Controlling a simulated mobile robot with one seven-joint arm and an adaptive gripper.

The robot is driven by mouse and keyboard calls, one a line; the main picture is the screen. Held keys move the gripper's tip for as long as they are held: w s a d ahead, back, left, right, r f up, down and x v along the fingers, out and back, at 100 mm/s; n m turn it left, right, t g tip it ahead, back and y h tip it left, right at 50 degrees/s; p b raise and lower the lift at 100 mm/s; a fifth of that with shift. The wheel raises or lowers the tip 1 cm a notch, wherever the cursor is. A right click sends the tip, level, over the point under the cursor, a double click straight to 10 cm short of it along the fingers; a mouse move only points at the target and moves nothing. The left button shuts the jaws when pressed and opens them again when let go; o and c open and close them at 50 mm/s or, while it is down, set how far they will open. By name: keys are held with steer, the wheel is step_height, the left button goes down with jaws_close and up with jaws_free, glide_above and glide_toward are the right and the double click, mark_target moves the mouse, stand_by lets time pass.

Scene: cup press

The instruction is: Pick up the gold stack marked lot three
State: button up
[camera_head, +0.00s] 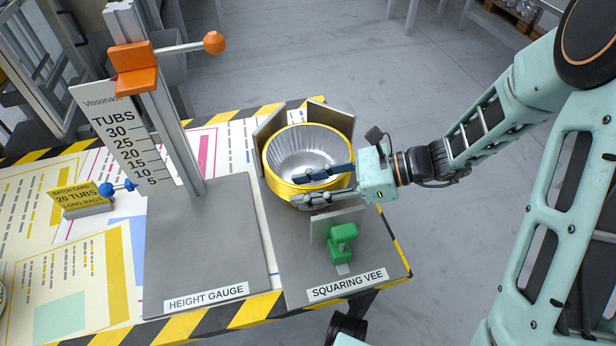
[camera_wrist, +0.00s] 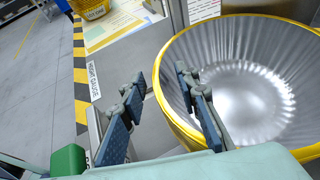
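A gold stack of tubs (camera_head: 272,172) with a ribbed silver inside stands upright in the squaring vee (camera_head: 290,268), against its angled back plates. It also shows in the wrist view (camera_wrist: 174,112). No lot mark on it is readable. My gripper (camera_head: 322,186) is at the stack's near right side, with its fingers apart. In the wrist view my gripper (camera_wrist: 160,75) has one blue-padded finger over the inside of the rim and the other outside the wall. The near wall lies between them; I cannot tell whether either finger touches it.
The height gauge (camera_head: 205,245) stands left of the vee, with a tall post and an orange slider (camera_head: 135,68). A green clamp (camera_head: 342,242) sits in front of the stack. A yellow card (camera_head: 78,196) stands at left. Another yellow item (camera_wrist: 92,8) shows in the wrist view.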

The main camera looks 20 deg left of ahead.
steer(key=shift+a, duration=0.1)
jaws_close()
steer(key=shift+r, duration=0.1)
stand_by(0.5)
